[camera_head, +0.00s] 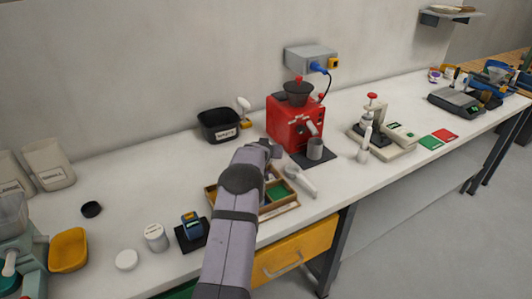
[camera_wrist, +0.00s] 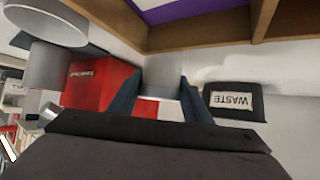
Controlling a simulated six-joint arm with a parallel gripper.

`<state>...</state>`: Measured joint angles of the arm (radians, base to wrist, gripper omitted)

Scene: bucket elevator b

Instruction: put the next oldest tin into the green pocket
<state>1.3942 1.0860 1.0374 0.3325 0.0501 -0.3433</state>
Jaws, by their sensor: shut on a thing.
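My gripper (camera_wrist: 160,84) is shut on a small pale grey tin (camera_wrist: 163,76), which shows between the two dark fingers in the wrist view. In the head view my arm hides most of the gripper and the tin. The wooden tray (camera_head: 284,211) stands on the bench under my arm, and its green pocket (camera_head: 277,191) is partly in view beside my arm. In the wrist view the tray's wooden wall (camera_wrist: 200,36) and a purple pocket floor (camera_wrist: 195,12) lie at the top edge, close to the tin. A labelled white tin (camera_head: 156,238) stands at the front left.
A red grinder (camera_head: 290,125) with a grey cup (camera_head: 315,149) stands behind the tray. A black waste bin (camera_head: 219,125) is at the back. A small scale (camera_head: 191,230) is left of the tray, and a grey-handled tool (camera_head: 300,182) lies to its right.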

